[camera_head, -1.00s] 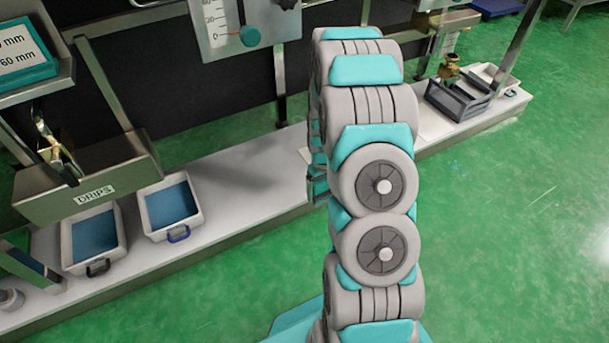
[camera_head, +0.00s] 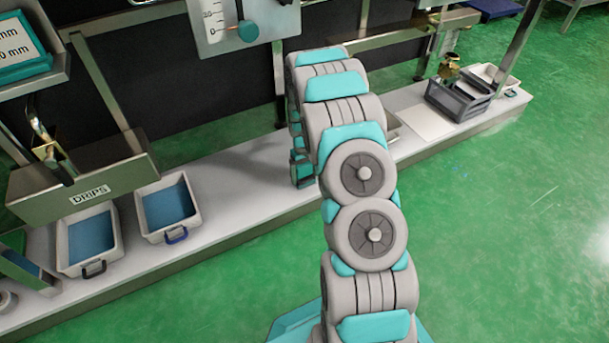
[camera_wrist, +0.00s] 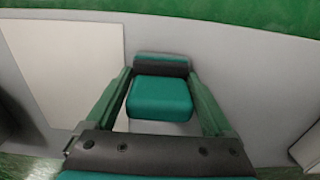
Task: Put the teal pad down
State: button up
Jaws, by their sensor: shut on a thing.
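In the wrist view the teal pad (camera_wrist: 160,99) sits between the two fingers of my gripper (camera_wrist: 160,82), with a dark grey strip along its far edge. My gripper is shut on the pad. Below it the pale grey bench surface shows; I cannot tell whether the pad touches it. In the head view my arm hides the pad and most of the gripper.
A flat white panel (camera_wrist: 62,70) lies left of the pad in the wrist view. In the head view the long pale bench (camera_head: 245,180) carries two white trays with blue insides (camera_head: 168,207), a DRIPS trough (camera_head: 85,190) and a grey crate (camera_head: 458,98).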

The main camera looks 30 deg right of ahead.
aim_at(305, 165)
jog(key=shift+f, duration=0.2)
jog(key=o, duration=1.2)
notch_tip(305, 165, up, 8)
jog(key=shift+f+p, duration=0.1)
jog(key=shift+p, duration=0.45)
